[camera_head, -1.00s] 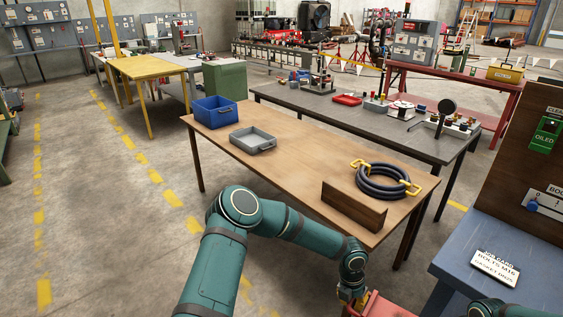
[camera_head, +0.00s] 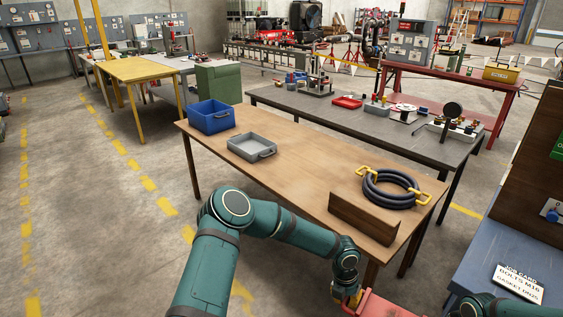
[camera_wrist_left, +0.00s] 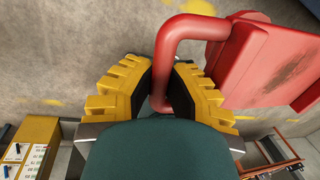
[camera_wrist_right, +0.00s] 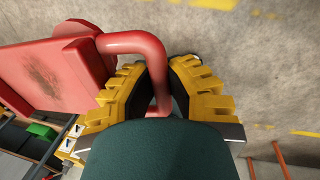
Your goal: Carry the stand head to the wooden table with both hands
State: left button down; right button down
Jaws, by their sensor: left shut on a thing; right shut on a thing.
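The red stand head (camera_head: 385,305) shows only partly at the bottom edge of the head view. It also shows in the left wrist view (camera_wrist_left: 265,60) and the right wrist view (camera_wrist_right: 60,75), with a bent bar handle at each side. My left gripper (camera_head: 349,299) is shut on one handle, its yellow fingers either side of the bar (camera_wrist_left: 163,75). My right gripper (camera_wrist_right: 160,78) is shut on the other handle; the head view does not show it. The wooden table (camera_head: 290,165) stands ahead, beyond the stand head.
On the wooden table are a blue bin (camera_head: 211,117), a grey tray (camera_head: 251,147), a coiled dark hose with yellow ends (camera_head: 390,188) and an upright wooden board (camera_head: 362,219). The table's middle is clear. A blue bench (camera_head: 490,265) stands close at right.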

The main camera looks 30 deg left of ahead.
aim_at(329, 169)
jog(key=i+j, duration=0.1)
jog(key=j, duration=0.3)
jog(key=i+j, duration=0.15)
jog(key=j, duration=0.25)
jog(key=i+j, duration=0.1)
jog(key=j, duration=0.3)
jog(key=i+j, duration=0.1)
jog(key=j, duration=0.25)
jog(key=i+j, duration=0.15)
jog(key=j, duration=0.25)
jog(key=i+j, duration=0.1)
jog(key=j, duration=0.3)
jog(key=i+j, duration=0.1)
jog(key=j, duration=0.3)
jog(key=i+j, duration=0.2)
jog(key=i+l, duration=0.1)
jog(key=i, duration=0.2)
jog(key=i+l, duration=0.1)
jog(key=i, duration=0.2)
